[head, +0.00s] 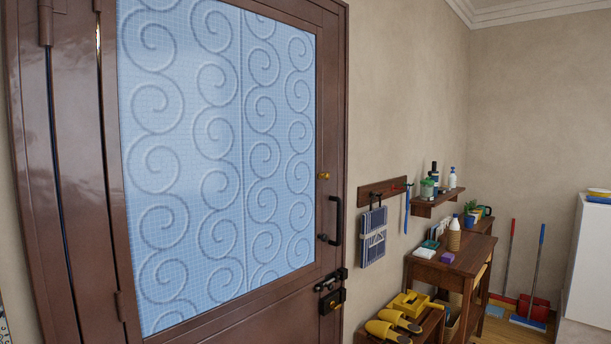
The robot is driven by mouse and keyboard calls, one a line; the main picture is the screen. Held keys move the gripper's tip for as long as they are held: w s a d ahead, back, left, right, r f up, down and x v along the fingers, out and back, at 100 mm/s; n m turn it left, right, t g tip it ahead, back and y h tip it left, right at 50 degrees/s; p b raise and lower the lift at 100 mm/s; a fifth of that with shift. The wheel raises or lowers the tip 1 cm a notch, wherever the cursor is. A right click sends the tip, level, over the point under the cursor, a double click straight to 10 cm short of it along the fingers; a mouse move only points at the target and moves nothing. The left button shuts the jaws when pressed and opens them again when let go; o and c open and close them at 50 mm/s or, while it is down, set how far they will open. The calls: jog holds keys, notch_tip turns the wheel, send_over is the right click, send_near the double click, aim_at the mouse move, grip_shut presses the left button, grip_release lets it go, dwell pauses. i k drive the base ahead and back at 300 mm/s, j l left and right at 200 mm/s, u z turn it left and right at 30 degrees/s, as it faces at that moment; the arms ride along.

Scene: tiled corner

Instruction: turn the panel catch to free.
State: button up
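A brown door (220,322) fills the left of the head view, with a large blue panel (205,150) of raised spirals set in it. On the frame strip right of the panel are a small brass knob (324,176), a black pull handle (337,220) and a small dark knob (323,237). Lower down are a black bolt (331,280) and a black box-shaped lock (332,301) with a brass part. I cannot tell which of these is the panel catch, or how it is turned. The panel looks closed in its frame. My gripper is not in view.
Right of the door, a hook rail (384,192) holds a blue striped cloth (373,237). A wooden table (456,260) and a low bench with yellow clogs (393,325) stand along the wall. A broom and red dustpan (533,307) are in the corner. A white cabinet (590,260) stands far right.

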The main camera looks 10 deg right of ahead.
aim_at(326, 174)
jog(key=i+l+u, duration=0.2)
jog(key=i, duration=0.45)
jog(key=i+l+u, duration=0.2)
jog(key=i+l, duration=0.3)
jog(key=i+l+u, duration=0.25)
jog(key=i+l, duration=0.25)
jog(key=i, duration=0.15)
